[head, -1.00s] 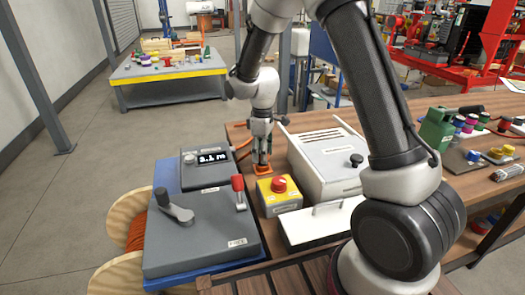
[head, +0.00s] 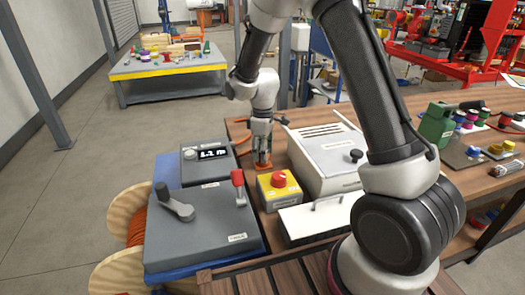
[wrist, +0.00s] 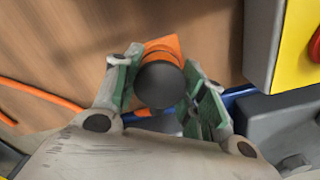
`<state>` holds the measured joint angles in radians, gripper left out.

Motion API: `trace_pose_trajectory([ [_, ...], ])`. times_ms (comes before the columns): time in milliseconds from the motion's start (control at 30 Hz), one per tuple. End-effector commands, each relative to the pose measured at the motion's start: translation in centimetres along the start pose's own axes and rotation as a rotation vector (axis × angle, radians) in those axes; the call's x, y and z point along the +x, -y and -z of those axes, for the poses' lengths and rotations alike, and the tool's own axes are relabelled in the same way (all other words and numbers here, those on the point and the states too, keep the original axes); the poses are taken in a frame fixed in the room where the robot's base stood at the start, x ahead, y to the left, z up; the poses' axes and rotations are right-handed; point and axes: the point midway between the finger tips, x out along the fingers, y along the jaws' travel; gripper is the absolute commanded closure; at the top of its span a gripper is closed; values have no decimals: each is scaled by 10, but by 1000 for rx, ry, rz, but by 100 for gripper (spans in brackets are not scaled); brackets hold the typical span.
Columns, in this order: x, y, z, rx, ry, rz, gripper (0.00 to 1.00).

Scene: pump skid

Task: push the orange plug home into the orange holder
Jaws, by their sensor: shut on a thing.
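My gripper (head: 262,153) points down over the wooden bench, just behind the yellow button box. In the wrist view its green-padded fingers (wrist: 166,92) are shut on the plug (wrist: 160,86), whose round dark end faces the camera. The orange holder (head: 263,166) shows as a small orange patch right below the fingertips. In the wrist view an orange part (wrist: 165,45) shows behind the dark end; I cannot tell how much is plug or holder. The plug's lower end is hidden, so its depth in the holder cannot be seen.
The yellow box with a red button (head: 279,184) stands close in front. A pale case (head: 325,160) is at right, and a grey display unit (head: 207,160) at left. A grey lever box (head: 200,225) is nearer. An orange cable (wrist: 40,95) lies on the bench.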

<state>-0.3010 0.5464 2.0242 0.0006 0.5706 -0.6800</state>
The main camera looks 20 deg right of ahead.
Motion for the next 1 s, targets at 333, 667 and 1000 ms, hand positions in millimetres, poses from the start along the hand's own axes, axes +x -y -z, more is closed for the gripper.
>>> trace_pose_trajectory([
  [333,0,0,0,0,0,0,34],
  [667,-15,-1,1,0,-3,-3,34],
  [1000,-89,-1,1,0,-3,-2,34],
])
